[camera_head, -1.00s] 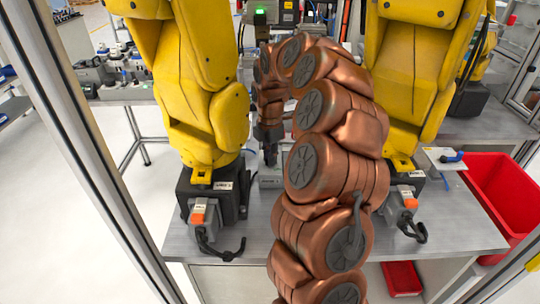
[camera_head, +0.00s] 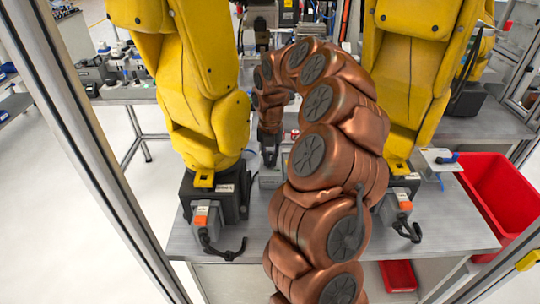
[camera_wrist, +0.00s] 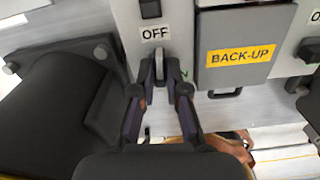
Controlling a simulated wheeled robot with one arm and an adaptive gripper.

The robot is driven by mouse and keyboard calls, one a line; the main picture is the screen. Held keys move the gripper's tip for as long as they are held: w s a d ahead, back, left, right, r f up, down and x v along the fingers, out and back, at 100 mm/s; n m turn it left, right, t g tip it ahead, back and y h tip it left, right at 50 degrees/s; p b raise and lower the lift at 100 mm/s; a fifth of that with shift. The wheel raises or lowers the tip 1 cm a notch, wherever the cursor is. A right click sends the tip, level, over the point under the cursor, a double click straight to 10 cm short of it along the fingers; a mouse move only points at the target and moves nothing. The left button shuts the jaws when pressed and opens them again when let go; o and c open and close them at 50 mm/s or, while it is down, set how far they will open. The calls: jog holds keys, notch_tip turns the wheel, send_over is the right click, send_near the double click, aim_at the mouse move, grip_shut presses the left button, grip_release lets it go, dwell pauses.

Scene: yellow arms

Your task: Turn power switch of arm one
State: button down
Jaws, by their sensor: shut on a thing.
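In the wrist view, the power switch (camera_wrist: 160,66) is a small grey lever below a white "OFF" label (camera_wrist: 155,33) on a grey panel. A green letter, partly covered, shows to its lower right. My gripper (camera_wrist: 159,88) has its two dark fingers on either side of the lever, shut on it. In the head view, my gripper (camera_head: 270,156) is a small dark shape at the end of my copper arm, between two yellow arms, the left one (camera_head: 205,110) and the right one (camera_head: 410,80). The switch is not clear there.
A red bin (camera_head: 505,190) stands right of the grey table (camera_head: 440,230). Dark bases with cables stand under both yellow arms.

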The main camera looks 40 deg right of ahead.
aim_at(270, 160)
jog(key=shift+n, duration=0.5)
jog(key=c, duration=1.2)
grip_release()
notch_tip(270, 160, up, 12)
